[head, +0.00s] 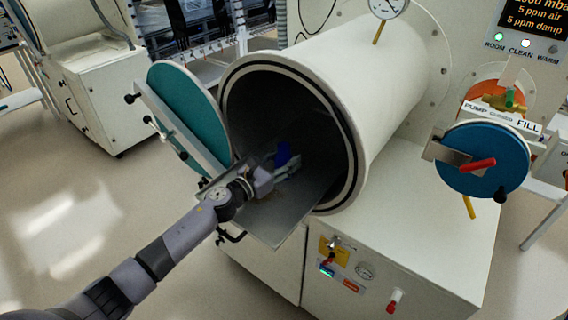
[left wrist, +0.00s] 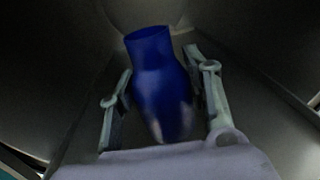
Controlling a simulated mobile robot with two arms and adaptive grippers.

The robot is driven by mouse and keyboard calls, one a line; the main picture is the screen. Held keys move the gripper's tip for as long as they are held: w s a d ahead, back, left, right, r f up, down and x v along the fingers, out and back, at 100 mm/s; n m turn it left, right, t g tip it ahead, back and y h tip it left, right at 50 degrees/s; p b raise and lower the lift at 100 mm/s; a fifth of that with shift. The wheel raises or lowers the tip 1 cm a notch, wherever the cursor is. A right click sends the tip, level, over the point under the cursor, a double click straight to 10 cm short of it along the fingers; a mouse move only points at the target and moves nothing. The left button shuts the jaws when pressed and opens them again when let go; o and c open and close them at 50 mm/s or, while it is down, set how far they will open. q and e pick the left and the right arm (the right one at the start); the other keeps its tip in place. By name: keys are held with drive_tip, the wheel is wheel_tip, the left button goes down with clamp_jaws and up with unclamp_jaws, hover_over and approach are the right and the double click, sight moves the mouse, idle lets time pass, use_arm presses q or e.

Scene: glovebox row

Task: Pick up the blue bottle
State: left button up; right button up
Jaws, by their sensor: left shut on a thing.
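The blue bottle (left wrist: 160,88) stands out in the left wrist view between the two fingers of my left gripper (left wrist: 163,98). Its neck points away from the palm, and its near end is partly hidden by the gripper body. In the head view only a small part of the blue bottle (head: 283,152) shows, just inside the mouth of the large chamber. My left gripper (head: 287,168) is shut on it there, above the metal tray (head: 280,217). I cannot tell whether the bottle touches the tray. My right gripper is not in view.
The white cylindrical chamber (head: 370,75) surrounds the gripper, with a dark-edged rim. Its round teal door (head: 188,105) stands open at the left. A smaller port with a blue door (head: 482,160) and red handle is at the right. Floor at the left is clear.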

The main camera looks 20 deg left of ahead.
use_arm(q)
drive_tip(key=shift+c, duration=0.8)
